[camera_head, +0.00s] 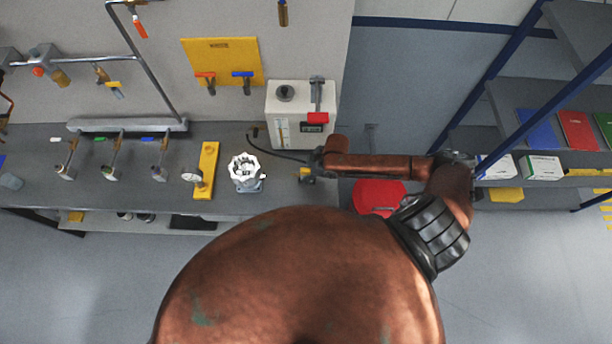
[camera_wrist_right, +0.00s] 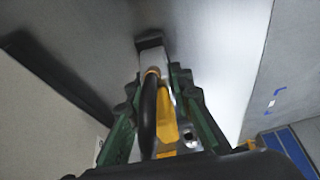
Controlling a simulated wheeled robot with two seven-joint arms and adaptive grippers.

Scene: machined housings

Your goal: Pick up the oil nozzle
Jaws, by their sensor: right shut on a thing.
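The oil nozzle shows in the right wrist view as a yellow body (camera_wrist_right: 167,122) with a black hose or handle along it and a pale metal part ahead. My right gripper (camera_wrist_right: 153,78) is shut on it, with a green finger on each side. In the head view the same gripper (camera_head: 314,163) is at the right end of the bench, in front of the white machine (camera_head: 300,98). A small yellow part of the nozzle (camera_head: 304,172) shows below it. A thin dark hose runs left from there. My left gripper is out of view.
The grey bench (camera_head: 225,205) carries a white machined housing (camera_head: 245,172), a yellow block with a gauge (camera_head: 207,170) and several upright tools. A red round object (camera_head: 378,196) stands right of the bench. Shelves (camera_head: 545,140) with boxes and binders are at the right.

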